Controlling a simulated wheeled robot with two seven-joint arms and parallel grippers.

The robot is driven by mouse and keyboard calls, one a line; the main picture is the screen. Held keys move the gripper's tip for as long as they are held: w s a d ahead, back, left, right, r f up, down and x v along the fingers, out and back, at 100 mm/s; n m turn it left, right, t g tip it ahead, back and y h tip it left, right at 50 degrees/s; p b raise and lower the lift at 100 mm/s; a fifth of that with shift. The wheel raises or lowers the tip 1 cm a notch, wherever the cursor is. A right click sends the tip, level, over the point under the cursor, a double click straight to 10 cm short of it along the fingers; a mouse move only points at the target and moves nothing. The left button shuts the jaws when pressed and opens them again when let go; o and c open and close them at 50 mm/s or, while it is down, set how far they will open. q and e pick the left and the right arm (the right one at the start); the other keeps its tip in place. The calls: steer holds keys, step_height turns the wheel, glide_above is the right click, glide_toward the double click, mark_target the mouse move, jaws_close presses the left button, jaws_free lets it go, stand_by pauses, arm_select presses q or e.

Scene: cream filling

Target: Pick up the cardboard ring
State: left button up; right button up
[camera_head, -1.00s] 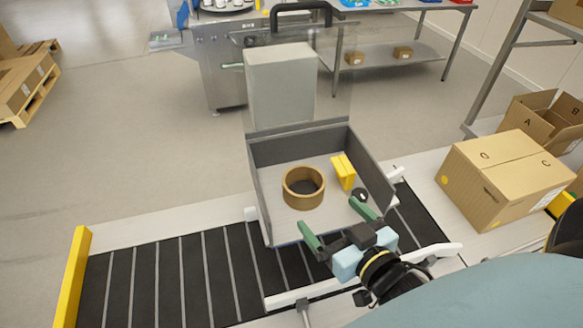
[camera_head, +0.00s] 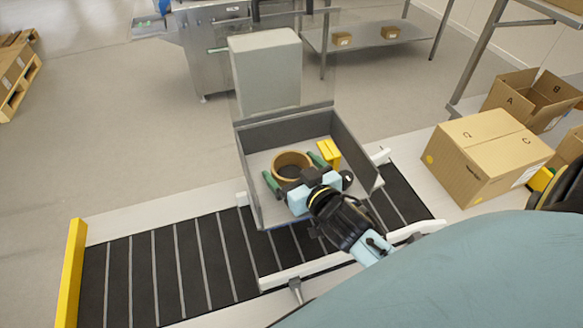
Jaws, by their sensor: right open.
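The cardboard ring (camera_head: 291,158) is a brown, short open cylinder lying flat inside the grey box (camera_head: 247,175). My right gripper (camera_head: 293,171) is open with green fingers, one at the left side of the ring and one at its right. I cannot tell whether the fingers touch it. The gripper's body hides the ring's near side. My left gripper is not in view.
A yellow block (camera_head: 330,151) lies close to the right of the ring, and a small black round thing (camera_head: 347,178) is near it. The box's walls surround them. It stands on a black roller conveyor (camera_head: 165,270). Cardboard boxes (camera_head: 487,155) are at the right.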

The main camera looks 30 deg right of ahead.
steer(key=shift+w, duration=0.35)
steer(key=shift+c, duration=0.3)
steer(key=c, duration=0.7)
